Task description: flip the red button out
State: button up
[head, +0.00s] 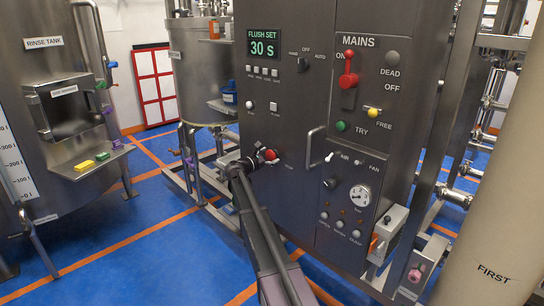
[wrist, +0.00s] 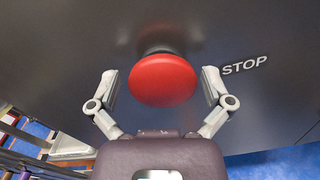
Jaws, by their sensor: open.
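The red button (wrist: 163,80) is a round mushroom head on a dark collar, standing out from the grey panel, with the word STOP to its right in the wrist view. In the head view the red button (head: 270,154) shows at the lower left of the cabinet front, partly behind my gripper. My gripper (wrist: 160,88) is open, with one finger on each side of the button. Gaps show between the fingertips and the red head in the wrist view. In the head view my gripper (head: 247,160) is small and its fingers are hard to make out.
The cabinet front (head: 290,115) carries a display reading 30 s, a red MAINS lever (head: 348,80), a vertical handle (head: 313,148) right of the button, and several knobs and a gauge (head: 360,198). A steel tank (head: 200,80) stands left of the cabinet. Blue floor (head: 100,240) is clear at lower left.

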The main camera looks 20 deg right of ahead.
jog(key=c, duration=1.1)
jog(key=shift+s+a, duration=0.1)
jog(key=shift+a, duration=0.5)
jog(key=shift+c, duration=0.2)
jog(key=o, duration=1.1)
jog(key=shift+o, duration=0.2)
jog(key=shift+s, duration=0.1)
jog(key=shift+a, duration=0.1)
jog(key=shift+s+a, duration=0.3)
jog(key=shift+a, duration=0.3)
jog(key=v, duration=1)
jog(key=shift+a, duration=0.25)
